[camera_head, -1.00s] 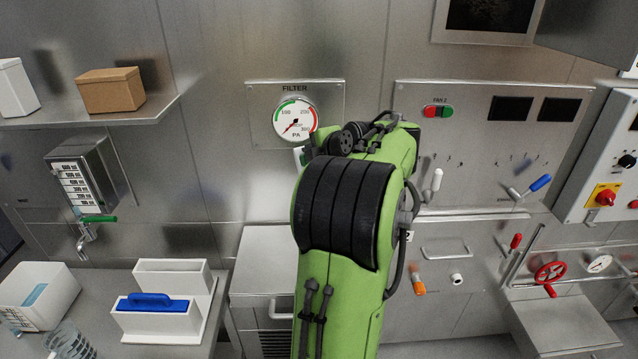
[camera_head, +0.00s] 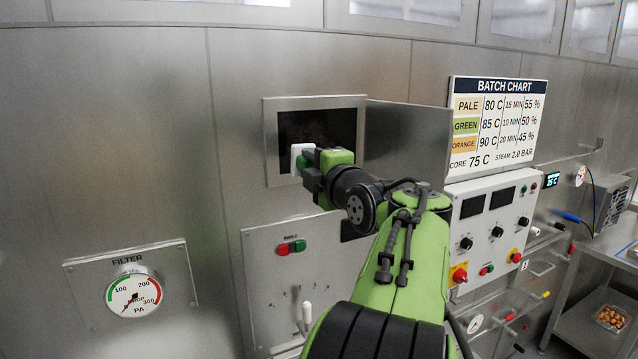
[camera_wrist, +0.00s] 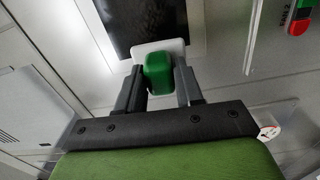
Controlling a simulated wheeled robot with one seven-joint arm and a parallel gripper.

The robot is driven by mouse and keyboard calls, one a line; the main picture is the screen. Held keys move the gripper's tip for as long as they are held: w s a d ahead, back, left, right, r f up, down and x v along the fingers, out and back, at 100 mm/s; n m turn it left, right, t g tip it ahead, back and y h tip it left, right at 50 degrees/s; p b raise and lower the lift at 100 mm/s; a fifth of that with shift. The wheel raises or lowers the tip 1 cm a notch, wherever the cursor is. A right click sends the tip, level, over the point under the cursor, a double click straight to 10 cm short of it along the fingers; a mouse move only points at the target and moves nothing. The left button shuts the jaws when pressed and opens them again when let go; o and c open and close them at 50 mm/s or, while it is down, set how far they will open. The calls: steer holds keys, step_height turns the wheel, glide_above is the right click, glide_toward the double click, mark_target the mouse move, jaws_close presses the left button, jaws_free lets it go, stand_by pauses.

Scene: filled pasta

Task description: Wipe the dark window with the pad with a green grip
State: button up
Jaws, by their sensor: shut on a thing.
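The dark window (camera_head: 335,125) is a dark pane in a steel frame on the back wall, and it also shows in the wrist view (camera_wrist: 145,22). My gripper (camera_head: 308,168) is shut on the green grip of the pad (camera_head: 299,154). In the wrist view the green grip (camera_wrist: 159,72) sits between the two fingers, with the white pad (camera_wrist: 172,45) beyond it at the window's edge. In the head view the pad is at the window's lower left. I cannot tell whether it touches the glass. My gripper hides part of the pane.
A steel panel (camera_head: 408,130) stands out right of the window. Below are a panel with red and green buttons (camera_head: 291,247) and a filter gauge (camera_head: 133,294). A batch chart (camera_head: 493,120) and a white control box (camera_head: 490,225) are to the right.

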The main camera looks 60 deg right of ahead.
steer(key=shift+w+r, duration=0.15)
steer(key=shift+w, duration=0.15)
steer(key=p+x, duration=0.3)
steer(key=x, duration=0.1)
steer(key=shift+w, duration=0.2)
steer(key=shift+w+d+p, duration=0.25)
steer(key=shift+w+p, duration=0.2)
steer(key=shift+p, duration=0.05)
steer(key=shift+a, duration=0.1)
steer(key=shift+x, duration=1)
steer(key=shift+s, duration=0.1)
